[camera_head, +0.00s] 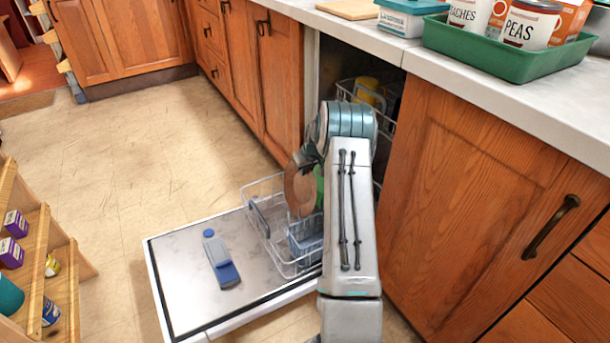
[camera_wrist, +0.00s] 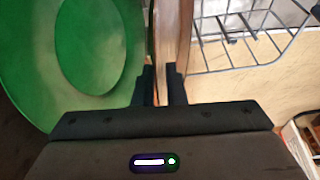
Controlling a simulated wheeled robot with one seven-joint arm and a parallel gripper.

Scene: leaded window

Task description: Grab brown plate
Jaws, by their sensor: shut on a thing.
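The brown plate (camera_head: 298,188) stands roughly upright above the lower rack of the open dishwasher, left of my arm. In the wrist view, the brown plate (camera_wrist: 171,45) is seen edge-on between the fingers of my gripper (camera_wrist: 162,84), which is shut on it. A green plate (camera_wrist: 95,50) is close beside it on the left in the wrist view. In the head view only a sliver of the green plate (camera_head: 320,186) shows. My arm hides my gripper in the head view.
The dishwasher door (camera_head: 190,280) lies open with a blue and grey object (camera_head: 220,259) on it. The wire lower rack (camera_head: 265,192) holds a cutlery basket (camera_head: 307,238). An upper rack holds a yellow cup (camera_head: 367,90). A green tray (camera_head: 480,48) is on the counter. A wooden shelf (camera_head: 62,290) stands left.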

